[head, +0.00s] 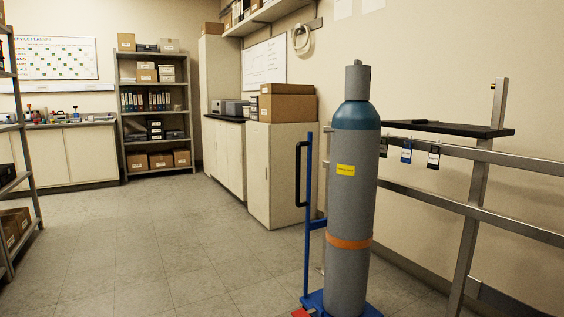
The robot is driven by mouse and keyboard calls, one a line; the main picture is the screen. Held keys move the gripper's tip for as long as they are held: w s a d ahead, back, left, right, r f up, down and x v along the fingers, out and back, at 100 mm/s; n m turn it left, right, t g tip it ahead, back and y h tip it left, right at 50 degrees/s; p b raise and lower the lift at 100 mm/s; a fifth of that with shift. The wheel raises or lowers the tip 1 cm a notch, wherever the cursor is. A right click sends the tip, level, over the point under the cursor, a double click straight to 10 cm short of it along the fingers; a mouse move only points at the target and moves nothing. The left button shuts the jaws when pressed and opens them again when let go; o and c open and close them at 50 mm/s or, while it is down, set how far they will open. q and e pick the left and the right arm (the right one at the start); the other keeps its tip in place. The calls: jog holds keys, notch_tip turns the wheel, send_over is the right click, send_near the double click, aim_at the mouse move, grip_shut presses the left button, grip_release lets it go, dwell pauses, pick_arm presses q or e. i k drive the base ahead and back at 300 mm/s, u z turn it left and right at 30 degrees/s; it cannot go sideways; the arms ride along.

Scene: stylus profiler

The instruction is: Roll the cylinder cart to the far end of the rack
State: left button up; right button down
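A tall grey gas cylinder (345,215) with a blue-green shoulder, a grey cap, a yellow label and an orange strap stands upright at right of centre. It stands on a blue cylinder cart (308,240), whose upright frame and dark handle show on the cylinder's left. The cart's wheels are mostly below the picture edge. A metal rack (470,212) of posts and horizontal rails runs along the right wall, just behind and right of the cylinder. Neither of my grippers is in view.
Open tiled floor (150,240) lies to the left and ahead. A cream cabinet (283,175) with cardboard boxes stands behind the cart. A shelf unit (155,110) stands at the back, and another shelf (22,150) at the left edge. Tags hang from the rack's upper rail.

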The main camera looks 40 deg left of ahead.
aim_at(355, 132)
jog(key=u, duration=0.8)
jog(key=i, duration=0.7)
jog(key=u, duration=0.8)
jog(key=i, duration=1)
jog(key=z, duration=1.05)
jog(key=i, duration=0.6)
jog(key=z, duration=0.6)
